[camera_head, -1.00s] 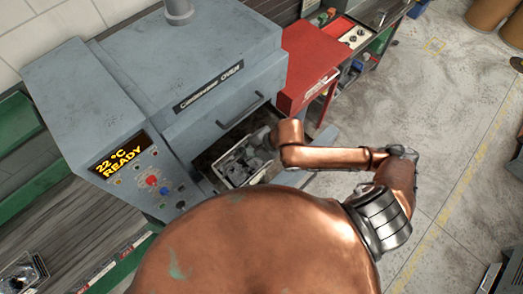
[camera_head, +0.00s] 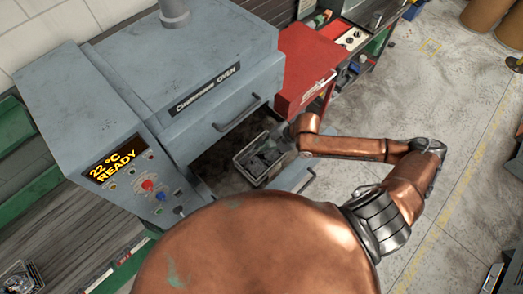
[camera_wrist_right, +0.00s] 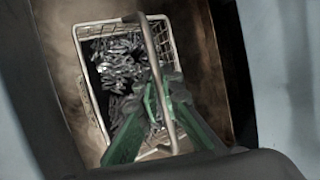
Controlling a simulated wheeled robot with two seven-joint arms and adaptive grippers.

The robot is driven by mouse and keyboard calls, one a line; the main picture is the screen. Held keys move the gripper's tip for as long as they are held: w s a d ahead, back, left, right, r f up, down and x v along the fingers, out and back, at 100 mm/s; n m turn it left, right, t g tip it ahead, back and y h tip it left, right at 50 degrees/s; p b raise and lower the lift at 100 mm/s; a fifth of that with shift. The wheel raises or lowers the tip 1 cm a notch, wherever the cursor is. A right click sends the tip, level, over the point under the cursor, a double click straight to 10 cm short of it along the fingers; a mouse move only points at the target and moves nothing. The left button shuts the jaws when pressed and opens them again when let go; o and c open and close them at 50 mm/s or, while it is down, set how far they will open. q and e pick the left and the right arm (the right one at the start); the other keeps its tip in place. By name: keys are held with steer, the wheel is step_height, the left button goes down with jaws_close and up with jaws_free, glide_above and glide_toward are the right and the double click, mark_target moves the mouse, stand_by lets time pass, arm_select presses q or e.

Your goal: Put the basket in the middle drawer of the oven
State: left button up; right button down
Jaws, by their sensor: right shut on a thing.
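The grey-blue oven (camera_head: 190,60) stands at the left with a drawer (camera_head: 215,172) pulled out below a closed, handled front. The wire basket (camera_head: 238,160) holds many small metal parts and sits within the open drawer's outline, towards its outer right side. Whether it touches the drawer floor I cannot tell. My right gripper (camera_head: 284,135) is at the basket's far right side. In the right wrist view, its green fingers (camera_wrist_right: 156,88) are shut on the thin handle (camera_wrist_right: 152,45) of the basket (camera_wrist_right: 82,78). My left gripper is not in view.
A red cabinet (camera_head: 305,68) stands close beside the oven. The oven panel (camera_head: 116,165) reads 22 °C READY. Open floor (camera_head: 440,120) lies to the right. A dark-striped bench (camera_head: 60,225) is at the lower left.

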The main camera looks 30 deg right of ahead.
steer(key=shift+a+f+p, duration=0.1)
steer(key=shift+f+p, duration=0.25)
steer(key=shift+f, duration=1)
steer(key=c, duration=2.1)
jaws_free()
steer(key=shift+f, duration=0.1)
steer(key=b+v, duration=0.1)
steer(key=v, duration=1.1)
